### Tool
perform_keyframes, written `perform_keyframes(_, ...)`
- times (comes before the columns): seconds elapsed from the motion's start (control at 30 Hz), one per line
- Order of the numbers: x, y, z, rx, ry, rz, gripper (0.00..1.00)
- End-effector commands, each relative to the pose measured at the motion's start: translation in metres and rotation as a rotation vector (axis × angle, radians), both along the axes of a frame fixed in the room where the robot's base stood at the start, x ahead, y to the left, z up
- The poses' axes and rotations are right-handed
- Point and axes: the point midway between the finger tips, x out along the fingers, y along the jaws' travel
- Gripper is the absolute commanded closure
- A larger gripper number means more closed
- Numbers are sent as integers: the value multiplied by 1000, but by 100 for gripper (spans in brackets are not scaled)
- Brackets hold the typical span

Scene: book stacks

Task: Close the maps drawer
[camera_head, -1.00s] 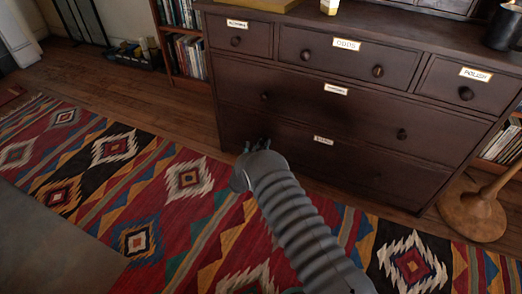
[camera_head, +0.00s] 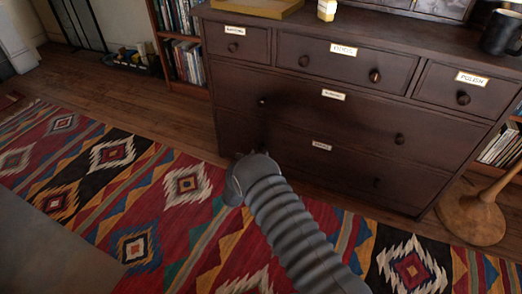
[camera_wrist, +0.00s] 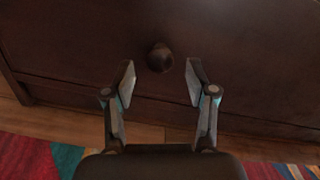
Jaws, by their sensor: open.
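The dark wooden chest has three small labelled drawers on top and two wide ones below. The small labels on the wide drawers are too blurred to read, so I cannot tell from lettering which is the maps drawer. The bottom wide drawer (camera_head: 340,168) has a white label and round knobs; whether it stands out is unclear. In the wrist view, a round dark knob (camera_wrist: 160,57) on a drawer front (camera_wrist: 75,45) lies between and just beyond the fingertips of my gripper (camera_wrist: 160,76). My gripper is open and holds nothing. In the head view my wrist hides the fingers.
A patterned rug (camera_head: 188,185) covers the floor before the chest. A round wooden stand base (camera_head: 472,215) is at the chest's right. Bookshelves flank the chest.

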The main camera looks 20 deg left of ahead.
Motion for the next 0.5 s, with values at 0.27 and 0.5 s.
perform_keyframes(0.27, -54, 4, 0, -2, 1, 2, 43)
perform_keyframes(0.5, -75, 5, 0, -1, 1, 0, 43)
